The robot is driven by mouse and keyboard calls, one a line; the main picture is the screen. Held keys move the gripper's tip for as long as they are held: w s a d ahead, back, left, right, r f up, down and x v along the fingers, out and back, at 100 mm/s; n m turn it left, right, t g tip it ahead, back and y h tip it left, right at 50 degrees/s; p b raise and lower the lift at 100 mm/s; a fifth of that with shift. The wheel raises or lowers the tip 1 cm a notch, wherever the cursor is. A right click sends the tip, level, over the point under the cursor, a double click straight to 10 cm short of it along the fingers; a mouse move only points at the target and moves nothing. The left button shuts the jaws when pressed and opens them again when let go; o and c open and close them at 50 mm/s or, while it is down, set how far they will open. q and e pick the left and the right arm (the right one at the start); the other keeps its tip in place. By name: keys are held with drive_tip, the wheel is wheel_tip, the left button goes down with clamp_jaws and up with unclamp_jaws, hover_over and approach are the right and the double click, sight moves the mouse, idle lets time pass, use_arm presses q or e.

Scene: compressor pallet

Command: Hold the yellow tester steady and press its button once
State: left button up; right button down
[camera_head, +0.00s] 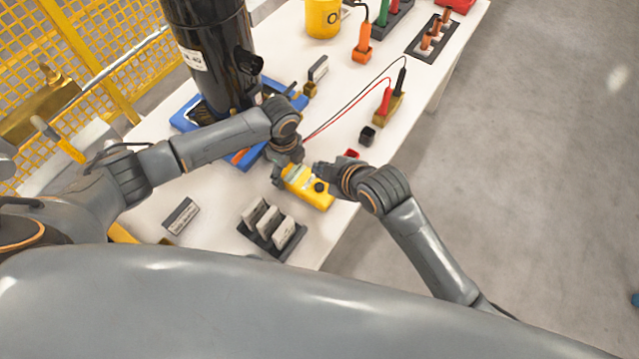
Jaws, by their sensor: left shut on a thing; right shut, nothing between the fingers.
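The yellow tester (318,197) lies on the white table near its front right edge, with a dark round knob or button on its face. My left gripper (282,178) is shut on the tester's left end. My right gripper (322,172) is shut and empty, just above and beside the tester's right part. Whether its fingertips touch the tester cannot be told. Red and black leads run from near my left gripper to a red probe (386,98) and a black probe (400,80) in a yellowish holder (388,111).
A black compressor (212,60) stands on a blue pallet (187,116) at the left. A dark rack with cards (271,232) is in front. A small dark cup (367,136) and red piece (352,154) lie behind the tester. Open floor is right of the table (340,215).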

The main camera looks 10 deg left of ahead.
idle(0.4)
use_arm(q)
drive_tip(key=o, duration=1.5)
drive_tip(key=shift+o, duration=0.2)
